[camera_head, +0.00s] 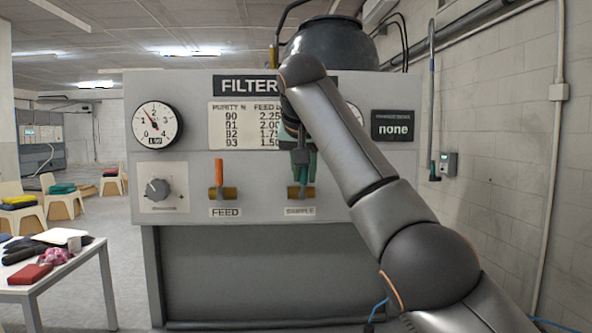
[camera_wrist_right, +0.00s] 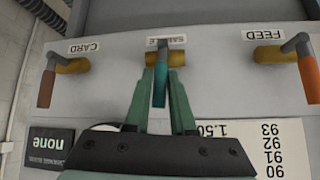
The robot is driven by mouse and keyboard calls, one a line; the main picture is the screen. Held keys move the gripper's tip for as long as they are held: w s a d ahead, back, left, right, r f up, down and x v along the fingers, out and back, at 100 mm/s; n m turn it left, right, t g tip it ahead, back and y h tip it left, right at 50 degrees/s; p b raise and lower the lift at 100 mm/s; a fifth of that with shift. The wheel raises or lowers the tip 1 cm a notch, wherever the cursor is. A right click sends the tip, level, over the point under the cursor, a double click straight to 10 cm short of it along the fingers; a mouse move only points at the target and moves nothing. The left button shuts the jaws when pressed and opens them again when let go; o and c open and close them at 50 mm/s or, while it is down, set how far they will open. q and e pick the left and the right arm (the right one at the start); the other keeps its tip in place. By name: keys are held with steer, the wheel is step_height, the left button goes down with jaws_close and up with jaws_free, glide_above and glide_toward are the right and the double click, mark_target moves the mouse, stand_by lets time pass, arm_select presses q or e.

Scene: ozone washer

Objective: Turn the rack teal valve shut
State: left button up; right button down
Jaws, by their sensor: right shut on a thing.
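The teal valve handle (camera_wrist_right: 160,84) belongs to the middle valve, whose label reads SAMPLE. Its brass body (camera_head: 301,193) shows on the panel front in the head view, above that label. The handle stands roughly upright, across the horizontal brass body. My right gripper (camera_wrist_right: 165,74) has one green finger on each side of the handle and is shut on it. In the head view my right gripper (camera_head: 302,160) is in front of the valve and hides most of the handle. My left gripper is not in view.
The orange FEED valve (camera_head: 219,178) is left of the teal one, its handle upright. The CARD valve (camera_wrist_right: 71,65) is on the other side, hidden by my arm in the head view. A knob (camera_head: 158,189) and gauge (camera_head: 155,125) are further left. A table (camera_head: 75,270) stands at left.

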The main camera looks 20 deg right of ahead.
steer(key=shift+a+h, duration=0.2)
steer(key=shift+h, duration=0.1)
stand_by(0.4)
steer(key=c, duration=0.8)
jaws_free()
steer(key=shift+o, duration=0.2)
steer(key=v, duration=1.2)
steer(key=shift+r, duration=0.2)
steer(key=shift+s+a, duration=0.1)
